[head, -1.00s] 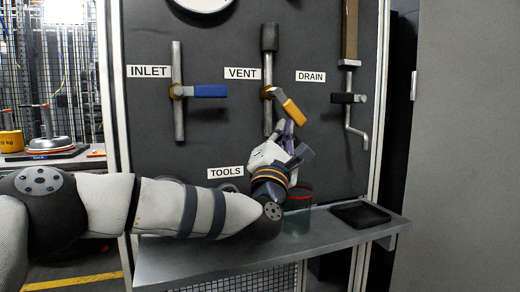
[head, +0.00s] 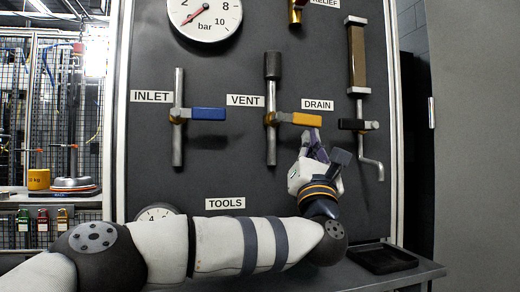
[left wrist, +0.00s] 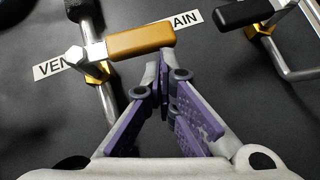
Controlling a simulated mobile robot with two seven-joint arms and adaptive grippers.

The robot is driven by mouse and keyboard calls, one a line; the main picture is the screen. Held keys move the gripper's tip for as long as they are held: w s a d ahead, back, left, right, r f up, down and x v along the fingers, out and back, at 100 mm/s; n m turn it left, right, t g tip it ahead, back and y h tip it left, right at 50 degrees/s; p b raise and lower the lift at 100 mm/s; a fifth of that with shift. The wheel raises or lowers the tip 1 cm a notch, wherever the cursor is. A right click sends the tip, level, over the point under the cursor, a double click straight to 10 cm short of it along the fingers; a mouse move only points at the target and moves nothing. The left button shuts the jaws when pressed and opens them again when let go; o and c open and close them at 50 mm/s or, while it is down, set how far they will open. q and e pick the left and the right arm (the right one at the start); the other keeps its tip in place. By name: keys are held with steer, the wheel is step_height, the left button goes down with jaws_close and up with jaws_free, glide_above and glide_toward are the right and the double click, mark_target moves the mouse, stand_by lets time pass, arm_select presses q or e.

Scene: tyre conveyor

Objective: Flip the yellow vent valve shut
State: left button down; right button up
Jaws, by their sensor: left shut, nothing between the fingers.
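The yellow vent valve handle (head: 298,119) is on the vertical vent pipe (head: 271,147) beside the VENT label. It now lies level, crosswise to the pipe, pointing right. In the left wrist view the yellow handle (left wrist: 141,41) is just beyond the fingertips. My left gripper (head: 314,139) is just below the handle's right end, fingers pointing up. It also shows in the left wrist view (left wrist: 163,58), with its purple-padded fingers together at the tips and nothing between them. I cannot tell whether the tips touch the handle. My right gripper is not in view.
The blue inlet handle (head: 208,114) is level on the left pipe. The black drain handle (head: 357,125) is close on the right of my left gripper. Below is a grey shelf (head: 423,273) with a black tray (head: 382,258). A pressure gauge (head: 205,15) is above.

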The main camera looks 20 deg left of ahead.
arm_select(q)
steer(key=shift+d+r, duration=0.1)
steer(key=shift+r, duration=0.05)
stand_by(0.6)
steer(key=v, duration=1.2)
